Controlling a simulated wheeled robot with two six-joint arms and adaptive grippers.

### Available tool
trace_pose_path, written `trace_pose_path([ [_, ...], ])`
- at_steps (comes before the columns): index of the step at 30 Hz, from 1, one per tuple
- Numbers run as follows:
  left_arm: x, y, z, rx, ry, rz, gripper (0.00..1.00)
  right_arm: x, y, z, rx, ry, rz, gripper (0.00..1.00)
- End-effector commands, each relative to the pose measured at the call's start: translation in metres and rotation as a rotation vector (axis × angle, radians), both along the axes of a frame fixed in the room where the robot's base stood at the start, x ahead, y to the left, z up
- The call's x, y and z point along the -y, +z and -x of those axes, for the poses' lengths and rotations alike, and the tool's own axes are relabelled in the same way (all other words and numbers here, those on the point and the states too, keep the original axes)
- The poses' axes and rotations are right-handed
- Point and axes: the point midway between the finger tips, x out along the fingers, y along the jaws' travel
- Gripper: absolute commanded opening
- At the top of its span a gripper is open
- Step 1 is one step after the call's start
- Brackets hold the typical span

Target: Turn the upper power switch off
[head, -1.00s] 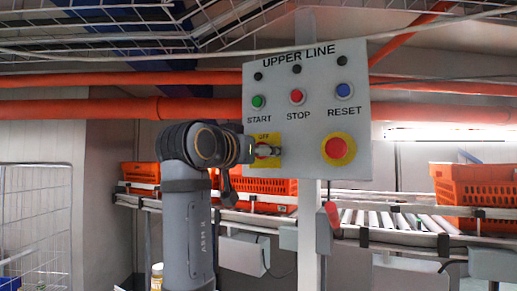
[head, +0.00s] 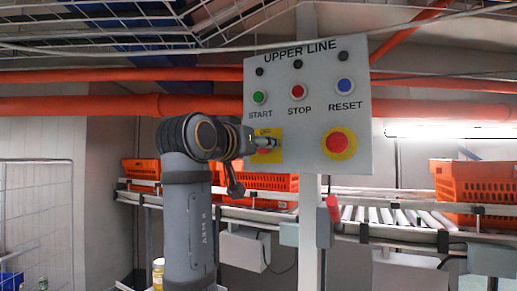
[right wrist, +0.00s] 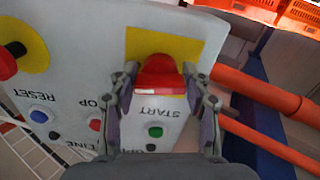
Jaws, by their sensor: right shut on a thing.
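The control panel (head: 308,112) is a light grey box lettered UPPER LINE, seen in the middle of the head view. Its power switch is a red knob (right wrist: 160,76) on a yellow plate (head: 275,155) at the panel's lower left. My right gripper (head: 263,145) reaches the switch from the left in the head view and partly hides it and its lettering. In the right wrist view the panel is upside down, and the two fingers of my right gripper (right wrist: 160,82) are shut on the knob's sides. My left gripper is not in view.
On the panel are green START (head: 259,97), red STOP (head: 297,91) and blue RESET (head: 345,85) buttons and a red mushroom button (head: 338,142) on yellow. Behind are orange totes (head: 468,182) on a roller conveyor (head: 395,215). An orange pipe (head: 80,106) runs behind the panel.

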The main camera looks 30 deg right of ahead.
Motion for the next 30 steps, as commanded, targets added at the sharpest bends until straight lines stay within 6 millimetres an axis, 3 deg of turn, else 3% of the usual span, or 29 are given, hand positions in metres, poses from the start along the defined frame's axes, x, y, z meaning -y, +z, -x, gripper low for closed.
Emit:
trace_pose_path([
  [30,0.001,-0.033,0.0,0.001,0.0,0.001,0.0,0.001,0.001,0.002,-0.836,-0.002,0.456,0.17],
])
